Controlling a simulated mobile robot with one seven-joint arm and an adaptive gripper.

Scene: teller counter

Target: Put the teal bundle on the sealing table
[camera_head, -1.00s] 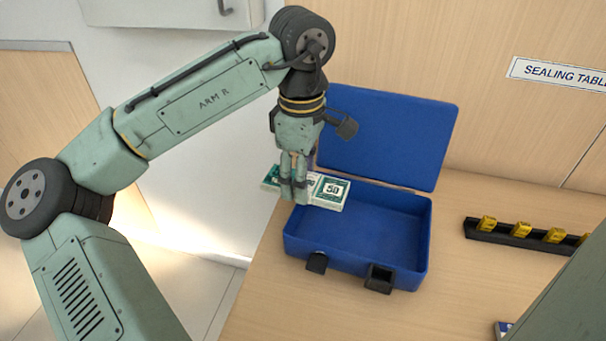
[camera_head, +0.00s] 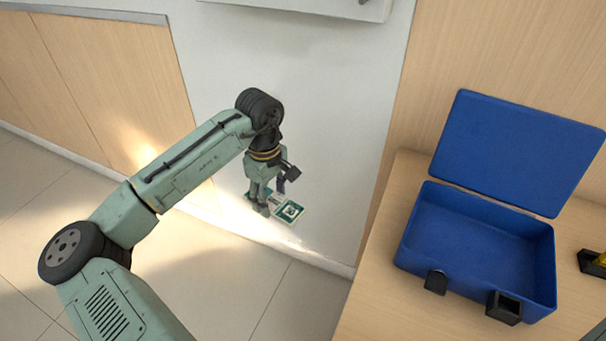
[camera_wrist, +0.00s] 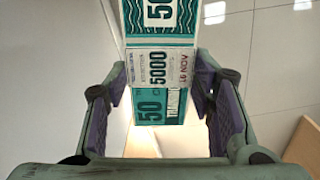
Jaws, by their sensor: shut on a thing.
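The teal bundle (camera_head: 291,211) is a stack of teal-and-white notes marked 50. My gripper (camera_head: 262,207) is shut on it and holds it in the air, left of the table and in front of the white wall. In the wrist view the bundle (camera_wrist: 160,105) sits between the purple-padded fingers of my gripper (camera_wrist: 163,88), with a white band reading 5000 around it. The wooden table (camera_head: 385,308) at the right, by the earlier SEALING TABLE sign, carries an open blue case. The sign is outside the current views.
The blue case (camera_head: 475,245) is empty, its lid raised at the back and black latches in front. A black holder with yellow pieces (camera_head: 597,262) is cut off at the right edge. Bare tabletop lies left of and in front of the case. Tiled floor is open at lower left.

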